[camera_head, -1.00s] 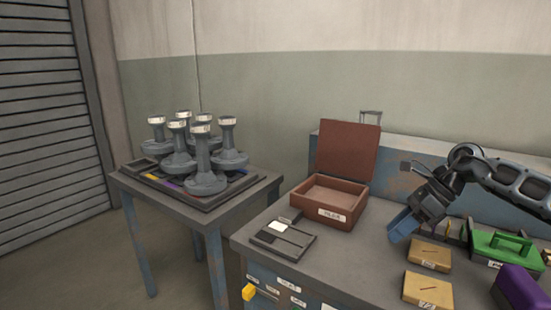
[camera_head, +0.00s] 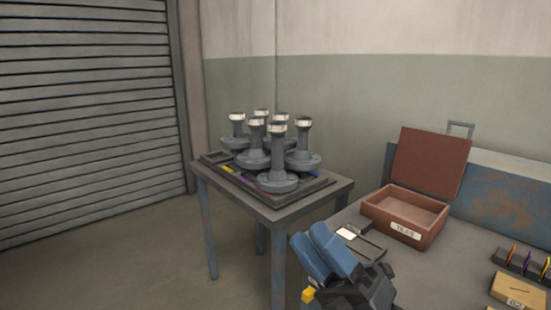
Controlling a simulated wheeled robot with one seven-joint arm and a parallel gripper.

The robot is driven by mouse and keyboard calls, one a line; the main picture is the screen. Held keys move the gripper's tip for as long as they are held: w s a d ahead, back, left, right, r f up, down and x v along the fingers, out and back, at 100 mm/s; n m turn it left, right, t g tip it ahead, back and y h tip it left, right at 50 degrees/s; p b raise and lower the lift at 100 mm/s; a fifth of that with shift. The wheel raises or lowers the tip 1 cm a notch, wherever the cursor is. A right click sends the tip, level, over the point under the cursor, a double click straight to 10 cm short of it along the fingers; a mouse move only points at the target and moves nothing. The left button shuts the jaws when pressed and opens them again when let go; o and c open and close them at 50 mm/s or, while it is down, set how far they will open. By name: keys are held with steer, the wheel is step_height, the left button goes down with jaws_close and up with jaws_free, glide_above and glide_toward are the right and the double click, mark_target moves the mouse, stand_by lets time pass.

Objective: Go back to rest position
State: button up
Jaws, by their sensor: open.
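My gripper (camera_head: 313,238) is at the bottom centre, with its two blue fingers side by side, pointing up and to the left. It is open and nothing shows between the fingers. The dark wrist behind it hides the near left corner of the workbench (camera_head: 460,257). The rest of my arm is out of view.
A small table (camera_head: 322,196) on the left bears a dark tray with several grey shells (camera_head: 277,160). An open red-brown box (camera_head: 405,212) stands on the workbench, beside a flat dark tray (camera_head: 366,252). A tan block (camera_head: 518,293) lies at right. Floor at left is clear.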

steer(key=s+d+f+m+h, duration=0.4)
steer(key=s+m+h, duration=0.3)
steer(key=s+m, duration=0.3)
steer(key=s+d+f+m+h, duration=0.5)
steer(key=s+m, duration=0.6)
steer(key=s, duration=0.3)
steer(key=s+d+f+m+h, duration=0.5)
steer(key=s+m+h, duration=0.5)
steer(key=s, duration=0.2)
steer(key=shift+s+d+p, duration=0.4)
steer(key=shift+d+p, duration=0.05)
steer(key=shift+d, duration=0.45)
steer(key=shift+f, duration=0.1)
